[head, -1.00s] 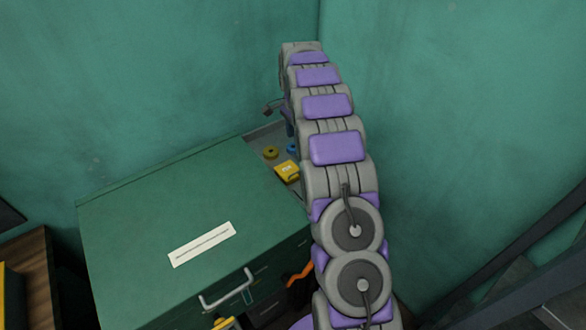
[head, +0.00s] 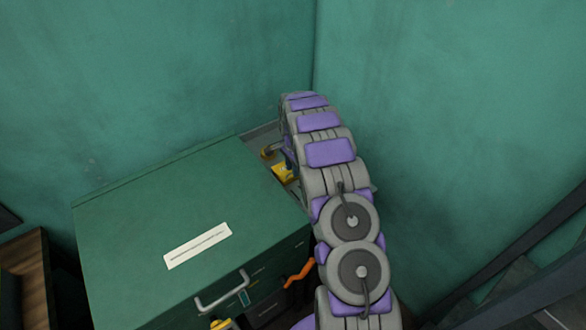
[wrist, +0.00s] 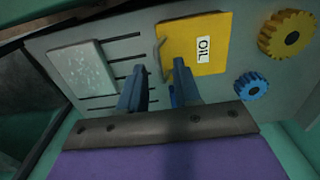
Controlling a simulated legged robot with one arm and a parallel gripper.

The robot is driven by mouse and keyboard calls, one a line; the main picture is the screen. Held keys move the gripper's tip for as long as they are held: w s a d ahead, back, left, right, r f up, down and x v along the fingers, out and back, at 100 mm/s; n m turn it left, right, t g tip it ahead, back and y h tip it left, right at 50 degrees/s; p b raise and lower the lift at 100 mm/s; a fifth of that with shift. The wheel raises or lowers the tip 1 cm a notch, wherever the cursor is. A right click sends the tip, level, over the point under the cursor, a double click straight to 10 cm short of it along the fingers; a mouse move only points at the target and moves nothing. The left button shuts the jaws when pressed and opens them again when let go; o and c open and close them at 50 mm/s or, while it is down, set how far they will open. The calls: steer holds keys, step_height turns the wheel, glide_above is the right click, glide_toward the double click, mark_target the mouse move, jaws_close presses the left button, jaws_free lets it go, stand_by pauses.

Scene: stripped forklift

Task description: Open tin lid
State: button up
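A yellow tin with a white OIL label (wrist: 194,45) lies in the upper middle of the wrist view, with a thin handle (wrist: 158,58) along its left edge. Part of the yellow tin (head: 281,173) also shows in the head view, beside my arm. My gripper (wrist: 159,68) is open, its two blue fingers apart and pointing at the tin's handle edge. The handle appears in the gap between the fingertips; I cannot tell whether they touch it. In the head view my arm hides the gripper.
A large green box (head: 150,215) with a white label and a metal handle (head: 222,292) stands left of my arm. A yellow gear (wrist: 286,34), a blue gear (wrist: 251,86) and a pale plate (wrist: 82,68) lie on the slotted grey surface. Green walls close the corner behind.

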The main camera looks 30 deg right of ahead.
steer(key=shift+a, duration=0.6)
steer(key=c, duration=0.3)
steer(key=shift+d+f, duration=0.1)
steer(key=shift+d, duration=0.25)
jaws_close()
steer(key=shift+a, duration=0.15)
